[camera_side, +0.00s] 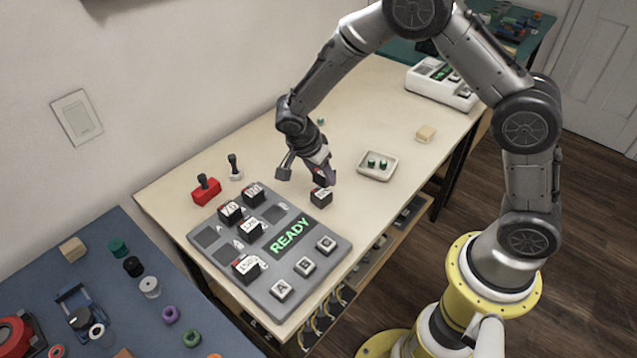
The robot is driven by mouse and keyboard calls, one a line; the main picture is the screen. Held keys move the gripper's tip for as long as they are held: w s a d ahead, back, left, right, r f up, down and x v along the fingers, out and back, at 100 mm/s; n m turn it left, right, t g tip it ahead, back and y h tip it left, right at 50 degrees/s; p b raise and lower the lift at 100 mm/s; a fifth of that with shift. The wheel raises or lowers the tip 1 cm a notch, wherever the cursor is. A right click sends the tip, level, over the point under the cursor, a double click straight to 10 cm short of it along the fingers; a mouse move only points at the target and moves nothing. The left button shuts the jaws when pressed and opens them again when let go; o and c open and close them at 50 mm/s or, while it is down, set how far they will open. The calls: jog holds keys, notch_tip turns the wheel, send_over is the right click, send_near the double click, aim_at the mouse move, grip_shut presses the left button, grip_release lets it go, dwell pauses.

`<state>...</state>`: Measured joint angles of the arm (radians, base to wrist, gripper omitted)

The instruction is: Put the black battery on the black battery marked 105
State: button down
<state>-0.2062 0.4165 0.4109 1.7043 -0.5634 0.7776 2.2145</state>
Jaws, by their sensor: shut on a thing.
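My gripper (323,178) is shut on a black battery (319,176) with a bit of red on it, partly hidden by the fingers. It is just above another black battery (321,197) with a white label, which stands on the table at the right of the grey board. That label is too small to read surely as 105. I cannot tell whether the two batteries touch. Several more black batteries with white number labels sit in the board, including one at its front left (247,267).
The grey board (222,263) has a green READY display (290,236), lettered keys and some empty slots. A red stamp-like thing (206,190) stands behind it. A white tray (362,175) with green pieces and a beige block (426,134) are to the right.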

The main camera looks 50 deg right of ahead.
aim_at(316, 179)
jog(key=shift+w+f, duration=0.35)
jog(key=shift+f, duration=0.05)
jog(key=shift+w+f, duration=0.1)
jog(key=shift+f, duration=1.5)
jog(key=shift+f, duration=0.2)
jog(key=shift+c, duration=1.4)
grip_release()
jog(key=shift+r, duration=0.1)
jog(key=v, duration=1.2)
jog(key=shift+r, duration=0.25)
